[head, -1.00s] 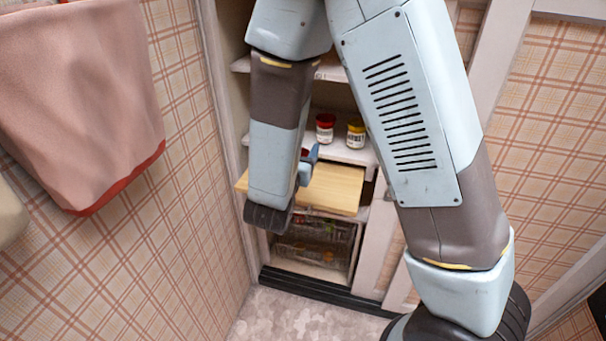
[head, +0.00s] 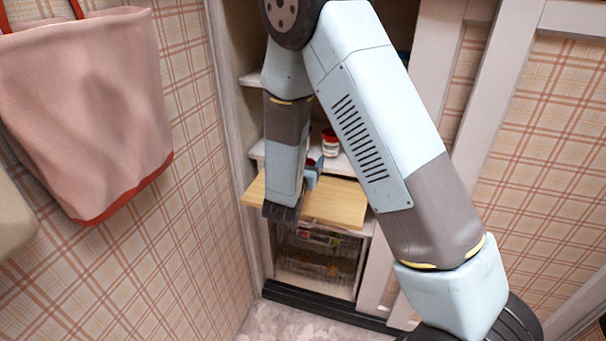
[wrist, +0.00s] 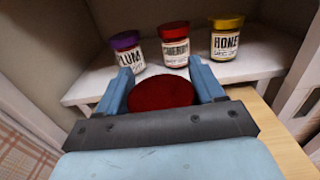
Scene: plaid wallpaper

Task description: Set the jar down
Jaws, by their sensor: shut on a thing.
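My gripper (wrist: 165,88) is shut on a jar with a dark red lid (wrist: 161,93), its blue fingers on either side. Only the lid shows clearly; the jar's body is hidden below it. It is at the front of a white shelf (wrist: 88,88); I cannot tell whether it touches anything underneath. Behind it on the shelf stand a purple-lidded plum jar (wrist: 127,52), a red-lidded cherry jar (wrist: 174,46) and a yellow-lidded honey jar (wrist: 226,40). In the head view, my gripper (head: 312,174) is mostly behind my arm, above a wooden board.
The wooden board (head: 335,203) juts out of the cupboard below the jar shelf. Wire baskets (head: 318,255) sit under it. Cupboard side walls close in on both sides. A pink bag (head: 85,110) hangs on the plaid wall at left.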

